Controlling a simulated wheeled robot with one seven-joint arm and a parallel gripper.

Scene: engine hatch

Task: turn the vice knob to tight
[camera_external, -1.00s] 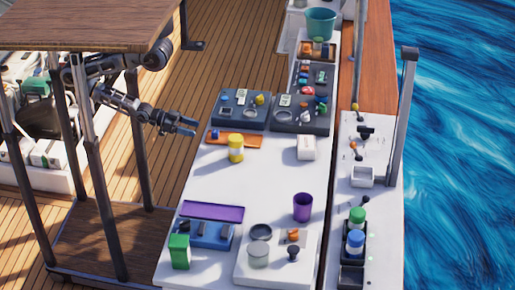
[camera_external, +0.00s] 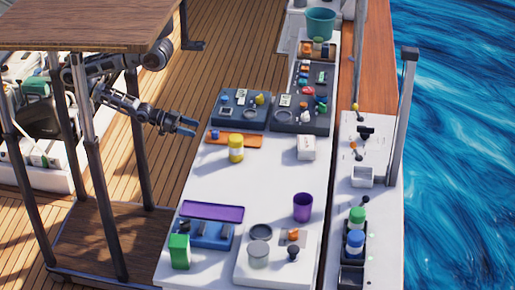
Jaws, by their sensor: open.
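My gripper (camera_external: 189,126) is open and empty. It hangs over the deck side, just left of the long white table (camera_external: 245,185), apart from everything on it. A vice is not clearly recognisable at this size. A small dark knob (camera_external: 292,252) stands on a white board at the near right of the table, beside a small orange piece (camera_external: 293,235); I cannot tell if it is the vice knob. Its turned position is too small to read.
A yellow jar (camera_external: 236,148), an orange tray (camera_external: 220,139) and dark blue trays (camera_external: 240,122) are the items nearest my gripper. A purple cup (camera_external: 303,207), white box (camera_external: 306,147) and green box (camera_external: 180,251) stand farther off. The table's middle is clear.

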